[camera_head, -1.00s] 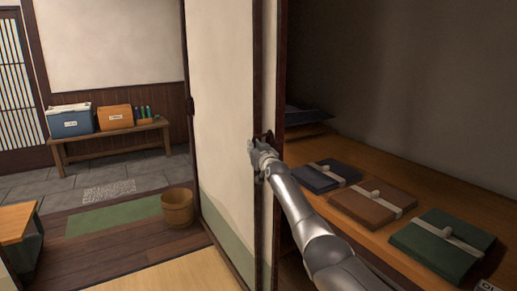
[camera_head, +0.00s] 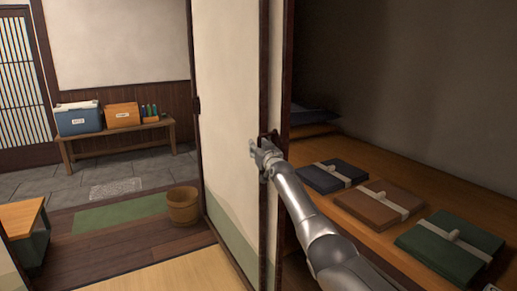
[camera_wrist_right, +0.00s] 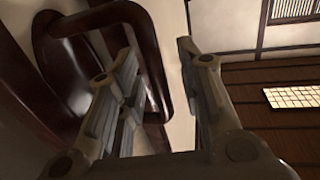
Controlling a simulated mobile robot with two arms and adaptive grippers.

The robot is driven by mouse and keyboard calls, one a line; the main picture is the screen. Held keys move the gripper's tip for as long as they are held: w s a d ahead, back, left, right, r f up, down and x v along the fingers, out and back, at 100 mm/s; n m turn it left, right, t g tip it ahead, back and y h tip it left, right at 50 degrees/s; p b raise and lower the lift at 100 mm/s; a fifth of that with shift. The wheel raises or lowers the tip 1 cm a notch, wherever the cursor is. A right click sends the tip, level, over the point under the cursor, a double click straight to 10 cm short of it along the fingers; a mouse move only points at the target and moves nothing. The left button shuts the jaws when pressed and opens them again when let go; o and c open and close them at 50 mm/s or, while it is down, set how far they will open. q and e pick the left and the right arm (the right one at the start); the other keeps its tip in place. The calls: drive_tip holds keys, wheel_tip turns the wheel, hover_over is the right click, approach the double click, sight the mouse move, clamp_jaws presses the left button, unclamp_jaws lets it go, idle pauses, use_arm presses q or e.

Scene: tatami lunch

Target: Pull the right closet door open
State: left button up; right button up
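A pale closet door panel (camera_head: 232,90) with a dark frame and green lower band stands at the middle of the head view. A dark loop handle (camera_head: 270,136) sits on its right edge. It fills the upper left of the wrist view (camera_wrist_right: 155,80). My right gripper (camera_head: 262,152) is at this handle. In the wrist view my right gripper's fingers (camera_wrist_right: 160,65) are apart, with the handle's bar showing between them. I cannot tell whether they touch it. My left gripper is not in view.
Right of the door, the closet interior is exposed, with a wooden shelf (camera_head: 400,165) holding navy, brown and green wrapped bundles. A wooden bucket (camera_head: 183,206) stands left of the door. A bench (camera_head: 120,137) with boxes is at the back left.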

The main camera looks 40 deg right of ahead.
drive_tip(key=v, duration=1.2)
idle(0.6)
idle(0.5)
